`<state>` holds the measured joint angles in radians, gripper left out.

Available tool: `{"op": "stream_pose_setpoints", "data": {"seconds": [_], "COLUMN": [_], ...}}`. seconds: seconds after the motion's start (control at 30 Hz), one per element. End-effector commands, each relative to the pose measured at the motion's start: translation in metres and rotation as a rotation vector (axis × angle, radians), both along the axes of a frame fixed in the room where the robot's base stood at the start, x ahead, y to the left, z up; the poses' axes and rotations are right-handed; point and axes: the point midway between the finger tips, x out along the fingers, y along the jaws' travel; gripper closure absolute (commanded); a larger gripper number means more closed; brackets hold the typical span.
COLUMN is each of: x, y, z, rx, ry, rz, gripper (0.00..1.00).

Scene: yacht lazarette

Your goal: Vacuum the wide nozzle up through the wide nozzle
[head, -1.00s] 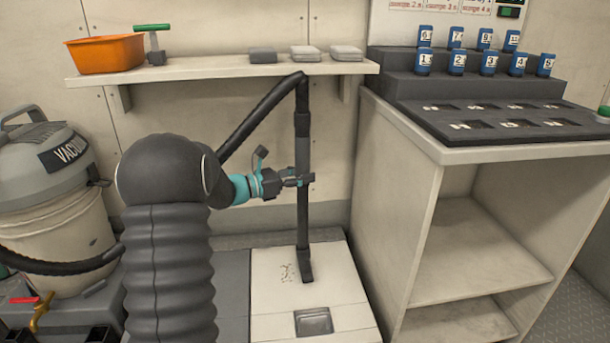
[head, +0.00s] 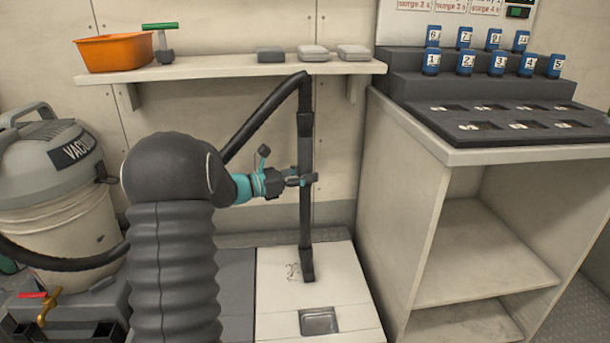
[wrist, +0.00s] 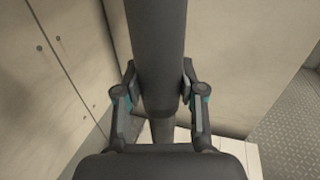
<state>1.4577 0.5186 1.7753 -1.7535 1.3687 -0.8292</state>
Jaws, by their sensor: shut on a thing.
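My gripper (head: 305,180) is shut on the dark vacuum wand (head: 305,215), which stands close to upright. The wand also shows between my fingers in the wrist view (wrist: 157,50). The wide nozzle (head: 307,270) is at the wand's lower end, at or just above the pale floor panel (head: 340,265); I cannot tell whether it touches. A black hose (head: 255,125) runs from the wand's top down behind my arm. The grey and cream vacuum (head: 65,180) stands at the left.
A square recessed tray (head: 319,320) sits in the panel in front of the nozzle. An open cabinet (head: 420,200) bounds the right side. A wall shelf (head: 230,70) above holds an orange bin (head: 115,53), a green-handled tool (head: 162,45) and grey blocks (head: 313,53).

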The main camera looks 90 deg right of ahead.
Motion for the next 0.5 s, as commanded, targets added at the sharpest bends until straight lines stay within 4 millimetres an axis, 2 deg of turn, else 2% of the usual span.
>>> {"op": "stream_pose_setpoints", "data": {"seconds": [0.5], "x": [0.0064], "y": [-0.0003], "z": [0.001], "rx": [-0.001], "ry": [0.001], "rz": [0.0], "gripper": [0.95]}}
